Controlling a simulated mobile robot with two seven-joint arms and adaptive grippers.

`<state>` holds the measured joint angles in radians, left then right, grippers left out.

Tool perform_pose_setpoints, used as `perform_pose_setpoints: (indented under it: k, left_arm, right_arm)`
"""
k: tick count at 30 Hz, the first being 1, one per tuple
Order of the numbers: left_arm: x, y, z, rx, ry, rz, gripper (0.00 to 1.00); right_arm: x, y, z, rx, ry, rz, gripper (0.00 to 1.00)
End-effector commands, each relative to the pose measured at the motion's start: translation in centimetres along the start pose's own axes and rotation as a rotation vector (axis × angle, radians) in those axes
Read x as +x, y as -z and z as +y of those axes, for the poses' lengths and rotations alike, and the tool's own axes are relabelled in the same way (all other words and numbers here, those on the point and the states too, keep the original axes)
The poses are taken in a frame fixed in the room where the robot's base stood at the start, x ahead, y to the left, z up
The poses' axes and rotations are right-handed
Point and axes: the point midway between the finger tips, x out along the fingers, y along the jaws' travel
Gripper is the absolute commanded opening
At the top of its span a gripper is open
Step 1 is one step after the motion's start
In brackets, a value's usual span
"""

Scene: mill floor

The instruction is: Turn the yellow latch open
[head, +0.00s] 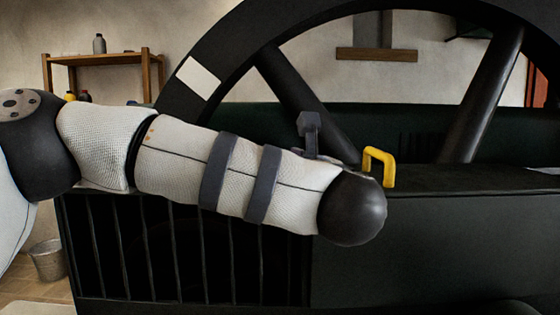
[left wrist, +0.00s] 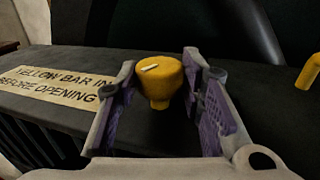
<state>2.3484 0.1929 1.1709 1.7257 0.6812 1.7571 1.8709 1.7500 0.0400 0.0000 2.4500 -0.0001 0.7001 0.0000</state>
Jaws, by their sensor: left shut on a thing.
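The yellow latch (left wrist: 160,84) is a round knob on a narrower neck, with a pale mark on its top, standing on the dark machine top in the left wrist view. My left gripper (left wrist: 159,66) has one finger on each side of the knob and is shut on it. In the head view my left arm hides the knob and most of the gripper. A yellow bar (head: 381,162), bent like a handle, stands on the machine just beyond my arm; part of it also shows at the right edge of the left wrist view (left wrist: 308,71). My right gripper is out of view.
A sign (left wrist: 60,84) beside the knob reads "YELLOW BAR IN BEFORE OPENING", partly covered by a finger. A large dark spoked wheel (head: 487,95) rises behind the machine. A slatted front (head: 190,250) lies below my arm. A wooden shelf (head: 100,58) and bucket (head: 47,262) stand left.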

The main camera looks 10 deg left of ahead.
Motion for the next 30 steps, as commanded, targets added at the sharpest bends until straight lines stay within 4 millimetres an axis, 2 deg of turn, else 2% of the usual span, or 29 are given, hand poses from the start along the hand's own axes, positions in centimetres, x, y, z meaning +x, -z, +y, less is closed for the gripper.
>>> perform_pose_setpoints:
  k: [6,15,30]
  left_arm:
    - [0.07,0.29,-0.41,0.002,-0.173,0.003,0.07]
    - [0.18,0.29,-0.56,0.002,-0.336,0.004,0.07]
    - [0.25,0.18,-0.56,0.002,-0.409,0.003,0.07]
  right_arm:
    - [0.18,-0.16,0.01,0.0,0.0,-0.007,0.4]
    - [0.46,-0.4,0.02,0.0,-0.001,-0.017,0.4]
    - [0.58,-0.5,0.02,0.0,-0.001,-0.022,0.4]
